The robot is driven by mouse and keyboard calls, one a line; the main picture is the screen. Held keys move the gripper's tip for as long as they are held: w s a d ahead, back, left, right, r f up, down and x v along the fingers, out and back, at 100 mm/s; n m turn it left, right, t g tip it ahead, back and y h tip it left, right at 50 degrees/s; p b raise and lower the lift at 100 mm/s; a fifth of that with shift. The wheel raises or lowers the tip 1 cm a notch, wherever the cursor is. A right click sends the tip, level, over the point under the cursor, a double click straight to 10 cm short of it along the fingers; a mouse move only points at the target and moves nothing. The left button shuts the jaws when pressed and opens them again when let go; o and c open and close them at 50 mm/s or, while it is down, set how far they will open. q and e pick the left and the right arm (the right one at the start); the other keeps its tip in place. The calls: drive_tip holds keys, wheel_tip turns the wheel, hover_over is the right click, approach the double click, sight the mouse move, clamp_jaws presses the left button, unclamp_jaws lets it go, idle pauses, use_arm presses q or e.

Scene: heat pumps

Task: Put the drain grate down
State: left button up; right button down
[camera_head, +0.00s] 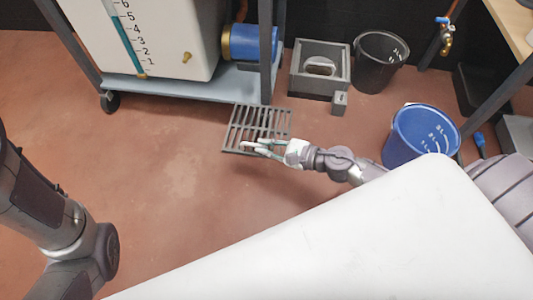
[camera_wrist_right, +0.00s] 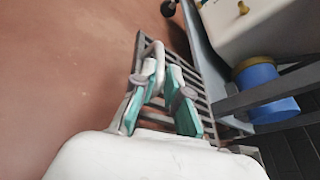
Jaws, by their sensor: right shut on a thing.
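The drain grate (camera_head: 275,122) is a grey slatted square over the red floor, beside the foot of the grey cart. My right gripper (camera_head: 256,147) is shut on the grate's near edge. In the right wrist view, the green-padded fingers of the right gripper (camera_wrist_right: 163,82) close on the grate (camera_wrist_right: 145,45), whose bars run out beyond them. I cannot tell whether the grate touches the floor or hangs just above it. Part of the near edge is hidden by the fingers. My left arm shows at the left, but its gripper is out of view.
The cart (camera_head: 190,86) carries a white tank (camera_head: 165,40) and a blue cylinder (camera_head: 243,44). A grey box with an opening (camera_head: 303,86), a black bucket (camera_head: 376,68) and a blue bucket (camera_head: 400,140) stand to the right. Open floor (camera_head: 180,170) lies left of the grate.

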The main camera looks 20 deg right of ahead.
drive_tip(key=shift+f+b, duration=0.8)
drive_tip(key=shift+f, duration=0.6)
drive_tip(key=shift+f, duration=0.1)
drive_tip(key=shift+f+b, duration=0.5)
drive_tip(key=shift+b, duration=0.15)
drive_tip(key=c, duration=1.2)
unclamp_jaws()
drive_tip(key=shift+r+p, duration=0.5)
drive_tip(key=shift+p, duration=0.1)
drive_tip(key=shift+s+d+r+p, duration=0.15)
drive_tip(key=shift+s+r+p, duration=0.1)
drive_tip(key=shift+p, duration=0.05)
drive_tip(key=p+v, duration=0.2)
drive_tip(key=v, duration=0.9)
drive_tip(key=shift+d, duration=0.2)
